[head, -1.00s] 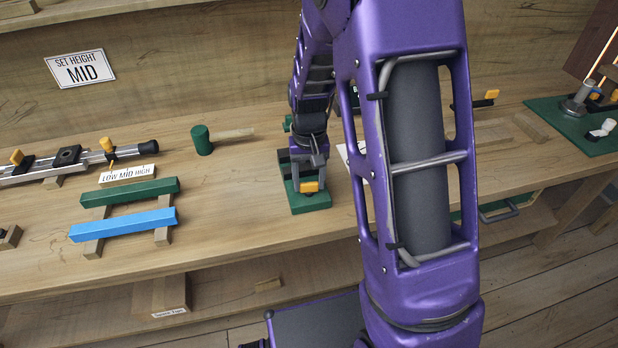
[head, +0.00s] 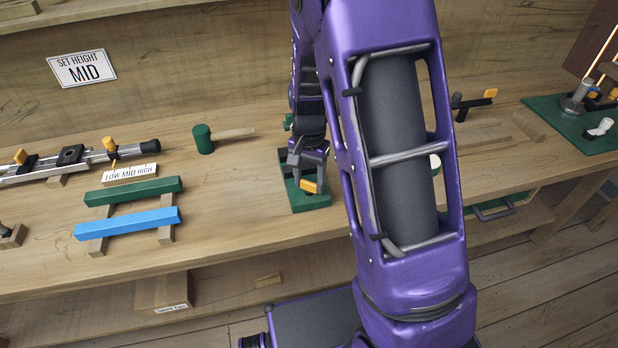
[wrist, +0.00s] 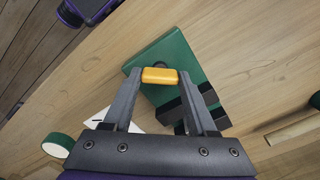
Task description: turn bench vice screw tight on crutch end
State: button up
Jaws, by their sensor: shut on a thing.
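A green-based bench device (head: 316,201), seemingly the vice, stands near the bench's front edge, and its green base (wrist: 170,52) also shows in the wrist view. Dark jaw-like blocks (wrist: 196,108) sit on the base. My gripper (head: 308,180) is over it, shut on the yellow handle (wrist: 160,76), which lies crosswise between the fingertips in the wrist view. A silver tube with a black tip (head: 153,146), perhaps the crutch, lies on the bench at left, apart from this device. My arm and fingers hide part of the device, so I cannot tell what its jaws hold.
A green-headed mallet (head: 203,139) lies left of my gripper. A green bar (head: 135,191) and a blue bar (head: 127,223) rest on wooden supports. A sign (head: 81,68) reads "SET HEIGHT MID". A green mat (head: 570,125) with tools is at right. The bench front-left of my gripper is clear.

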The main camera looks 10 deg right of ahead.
aim_at(309, 182)
dwell(0.3)
jog(key=o, duration=1.4)
jog(key=shift+c, duration=0.2)
notch_tip(309, 182, up, 18)
jog(key=p, duration=0.2)
jog(key=shift+f, duration=0.25)
